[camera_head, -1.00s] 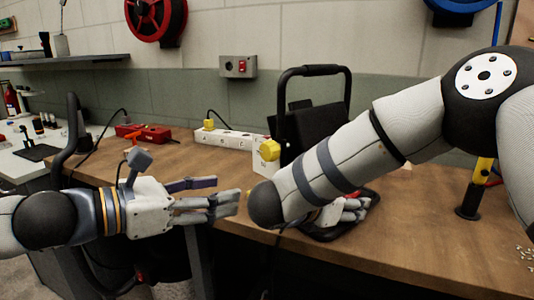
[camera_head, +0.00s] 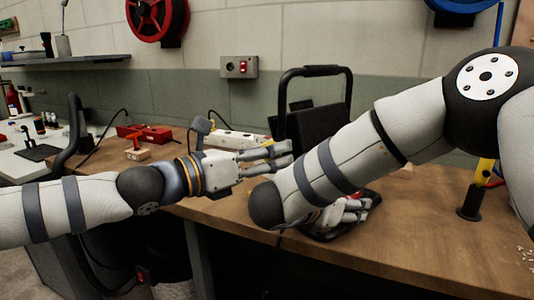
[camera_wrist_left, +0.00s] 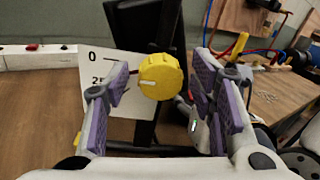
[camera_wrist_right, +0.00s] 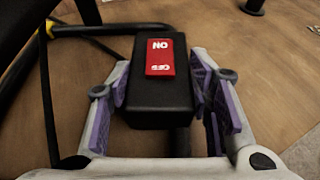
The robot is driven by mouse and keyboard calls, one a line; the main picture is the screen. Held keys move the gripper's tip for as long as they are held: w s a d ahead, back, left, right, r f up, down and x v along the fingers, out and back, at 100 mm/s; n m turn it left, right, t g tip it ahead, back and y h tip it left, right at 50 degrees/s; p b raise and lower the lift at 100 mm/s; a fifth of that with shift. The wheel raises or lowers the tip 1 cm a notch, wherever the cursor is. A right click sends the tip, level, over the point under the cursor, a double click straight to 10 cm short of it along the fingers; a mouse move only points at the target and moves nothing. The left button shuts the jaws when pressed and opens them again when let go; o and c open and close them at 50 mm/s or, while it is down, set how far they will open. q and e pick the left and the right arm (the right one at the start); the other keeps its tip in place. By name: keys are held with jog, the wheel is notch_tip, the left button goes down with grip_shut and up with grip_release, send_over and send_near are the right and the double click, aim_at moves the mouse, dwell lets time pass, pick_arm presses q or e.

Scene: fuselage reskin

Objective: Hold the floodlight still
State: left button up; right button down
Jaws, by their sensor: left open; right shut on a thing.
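The floodlight (camera_head: 312,125) stands on the bench, a black panel in a tubular frame with a handle on top. In the right wrist view my right gripper (camera_wrist_right: 165,95) is shut on a black switch box (camera_wrist_right: 158,105) with a red ON/OFF rocker (camera_wrist_right: 160,57). In the head view this gripper (camera_head: 348,212) is low at the floodlight's base, partly behind my forearm. My left gripper (camera_wrist_left: 163,90) is open, its fingers on either side of a yellow knob (camera_wrist_left: 160,77) in the left wrist view; contact cannot be told. In the head view this gripper (camera_head: 280,155) hides the knob.
A white card with a scale (camera_wrist_left: 108,75) is beside the knob. A white power strip (camera_head: 240,140) and red tools (camera_head: 145,133) lie at the back left of the bench (camera_head: 430,225). A black and yellow post (camera_head: 475,195) stands at the right.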

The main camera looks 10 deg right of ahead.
pick_arm(q)
jog(key=c, duration=1.2)
jog(key=m, duration=0.4)
jog(key=o, duration=1.2)
jog(key=shift+a, duration=0.15)
jog(key=v, duration=1.1)
jog(key=shift+s+a, duration=0.2)
jog(key=shift+a, duration=0.15)
